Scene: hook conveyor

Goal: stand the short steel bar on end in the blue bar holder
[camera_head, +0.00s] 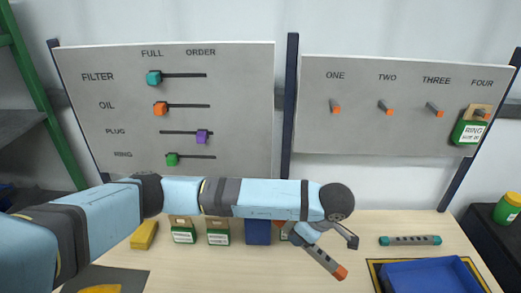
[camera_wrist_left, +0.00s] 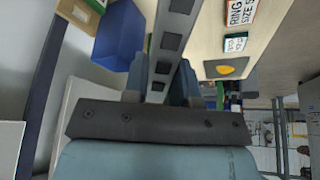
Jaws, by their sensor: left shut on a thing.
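My left gripper (camera_head: 308,237) is shut on a grey steel bar (camera_head: 323,259) with an orange end, held tilted above the table. In the left wrist view, the bar (camera_wrist_left: 174,42), with dark square marks, runs between the fingers (camera_wrist_left: 160,88). A blue box (camera_head: 258,232), which looks like the bar holder, stands behind my left arm, its upper part hidden. It also shows in the left wrist view (camera_wrist_left: 119,37). The bar is apart from it, to its right in the head view. Another grey bar with teal ends (camera_head: 410,240) lies on the table. My right gripper is out of view.
A blue tray (camera_head: 398,287) stands at the front right. Green-and-tan boxes (camera_head: 218,237) and a yellow block (camera_head: 144,235) stand along the back left. Two upright boards (camera_head: 240,120) rise behind the table.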

